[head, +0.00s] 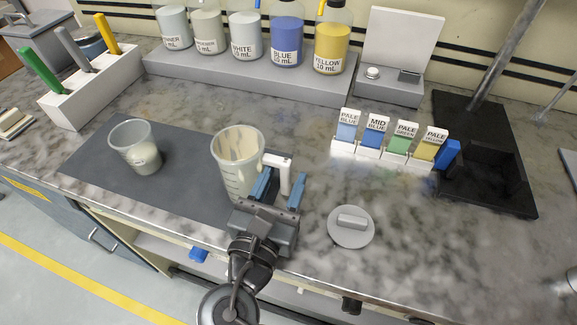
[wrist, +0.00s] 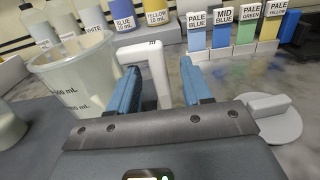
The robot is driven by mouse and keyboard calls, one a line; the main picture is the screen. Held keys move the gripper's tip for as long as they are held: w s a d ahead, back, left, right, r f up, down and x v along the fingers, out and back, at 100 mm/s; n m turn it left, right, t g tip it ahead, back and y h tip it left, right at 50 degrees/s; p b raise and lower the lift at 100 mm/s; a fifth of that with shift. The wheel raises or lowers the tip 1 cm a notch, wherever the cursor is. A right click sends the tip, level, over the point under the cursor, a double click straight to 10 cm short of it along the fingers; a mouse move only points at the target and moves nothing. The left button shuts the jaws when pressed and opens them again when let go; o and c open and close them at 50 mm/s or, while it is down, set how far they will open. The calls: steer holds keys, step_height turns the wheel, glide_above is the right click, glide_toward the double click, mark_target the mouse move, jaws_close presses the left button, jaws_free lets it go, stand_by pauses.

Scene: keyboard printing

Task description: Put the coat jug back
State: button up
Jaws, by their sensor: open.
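The coat jug appears to be the larger translucent beaker (head: 236,160) with a white handle (head: 277,172), standing upright on the right end of the dark grey mat (head: 95,166). In the wrist view the jug (wrist: 90,85) shows volume marks, and its handle (wrist: 156,72) stands between my fingers. My gripper (head: 278,190) is open, with its blue fingers on either side of the handle. In the wrist view my gripper (wrist: 168,85) shows a gap between the handle and the right finger; contact at the left finger is unclear.
A smaller cup (head: 134,148) stands on the mat at left. A grey lid (head: 351,227) lies to the right. Labelled colour swatches (head: 397,140) stand beside a black stand (head: 500,190). Bottles (head: 287,35) line the back shelf. A tool block (head: 90,92) is at far left.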

steer(key=v, duration=0.8)
steer(key=shift+b, duration=0.35)
